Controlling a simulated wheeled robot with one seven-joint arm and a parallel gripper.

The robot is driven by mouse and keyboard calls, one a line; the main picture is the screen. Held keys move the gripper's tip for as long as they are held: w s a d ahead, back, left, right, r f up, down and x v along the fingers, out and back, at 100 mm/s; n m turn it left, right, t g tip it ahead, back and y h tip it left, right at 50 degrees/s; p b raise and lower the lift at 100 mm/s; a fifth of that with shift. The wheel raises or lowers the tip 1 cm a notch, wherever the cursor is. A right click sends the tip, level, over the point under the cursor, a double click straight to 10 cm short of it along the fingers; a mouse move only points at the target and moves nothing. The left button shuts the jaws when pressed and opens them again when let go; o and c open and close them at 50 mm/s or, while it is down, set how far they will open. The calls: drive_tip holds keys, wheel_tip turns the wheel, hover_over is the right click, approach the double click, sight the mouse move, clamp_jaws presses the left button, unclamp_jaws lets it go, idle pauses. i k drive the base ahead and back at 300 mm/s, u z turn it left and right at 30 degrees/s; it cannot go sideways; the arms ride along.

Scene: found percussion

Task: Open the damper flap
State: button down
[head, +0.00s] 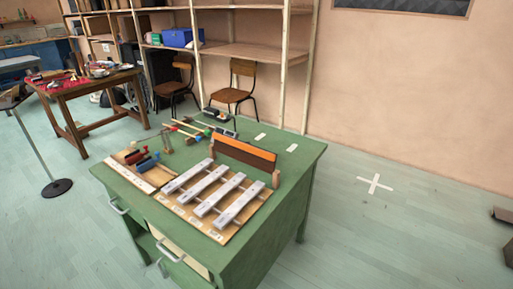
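The damper flap seems to be the long board (245,153) with an orange strip above a dark brown strip. It stands on the green workbench, behind a set of pale metal bars (205,189), between wooden end blocks (276,179). I cannot tell from here how it is hinged. The bars lie side by side on a light wooden base (195,221) with paper labels along its front edge. My gripper is not in view.
The green workbench (306,150) also holds mallets (189,127), blue and red pieces (147,161) and white cards (292,148). Handles (118,206) stick out at its front. Chairs (234,90) and shelving stand behind.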

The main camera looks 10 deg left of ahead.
sight(261, 159)
drive_tip(key=u, duration=0.05)
drive_tip(key=i, duration=1)
drive_tip(key=z, duration=0.1)
